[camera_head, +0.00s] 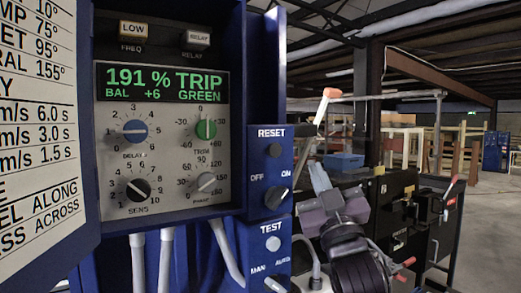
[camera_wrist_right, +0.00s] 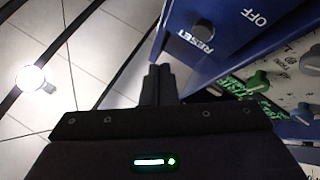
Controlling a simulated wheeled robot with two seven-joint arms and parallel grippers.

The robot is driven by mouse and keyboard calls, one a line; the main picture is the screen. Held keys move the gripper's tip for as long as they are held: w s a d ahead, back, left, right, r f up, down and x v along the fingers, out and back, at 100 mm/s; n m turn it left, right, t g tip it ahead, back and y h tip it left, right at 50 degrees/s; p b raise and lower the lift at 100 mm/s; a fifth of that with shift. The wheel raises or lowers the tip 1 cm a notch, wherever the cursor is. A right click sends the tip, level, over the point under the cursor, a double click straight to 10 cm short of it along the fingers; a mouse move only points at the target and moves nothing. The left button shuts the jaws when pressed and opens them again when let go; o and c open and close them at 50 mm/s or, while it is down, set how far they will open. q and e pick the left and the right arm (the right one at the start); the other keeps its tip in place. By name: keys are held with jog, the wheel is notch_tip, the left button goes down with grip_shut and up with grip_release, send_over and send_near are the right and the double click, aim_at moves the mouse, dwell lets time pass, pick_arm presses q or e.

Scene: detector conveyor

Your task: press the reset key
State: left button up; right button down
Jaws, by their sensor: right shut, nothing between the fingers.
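The reset key is a dark round button (camera_head: 275,150) under the RESET label on the blue control box, right of the display panel. It also shows in the right wrist view as a dark round button (camera_wrist_right: 203,26) at the upper right. My right gripper (camera_head: 319,174) is to the right of the key in the head view, fingers pointing up. In the right wrist view its fingertips (camera_wrist_right: 158,72) are together and empty, left of and below the key, with a visible gap to it. My left gripper is not in view.
Below the key is an OFF/ON knob (camera_head: 275,196), then a white TEST button (camera_head: 272,243). The panel display (camera_head: 163,83) reads 191 % TRIP, BAL +6 GREEN. An orange-tipped lever (camera_head: 331,93) rises behind my right gripper. White cables hang under the panel.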

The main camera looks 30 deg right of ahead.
aim_at(274, 150)
jog(key=s+a+r, duration=0.1)
jog(key=r+t, duration=0.1)
jog(key=shift+s+a+r+y, duration=0.3)
jog(key=shift+s+a+r, duration=0.1)
jog(key=shift+w+a+p, duration=0.2)
jog(key=shift+w+p, duration=0.65)
jog(key=shift+w, duration=1.4)
jog(key=shift+w+a+p, duration=0.2)
jog(key=shift+w+p, duration=0.6)
jog(key=shift+w, duration=1.4)
jog(key=shift+w, duration=0.4)
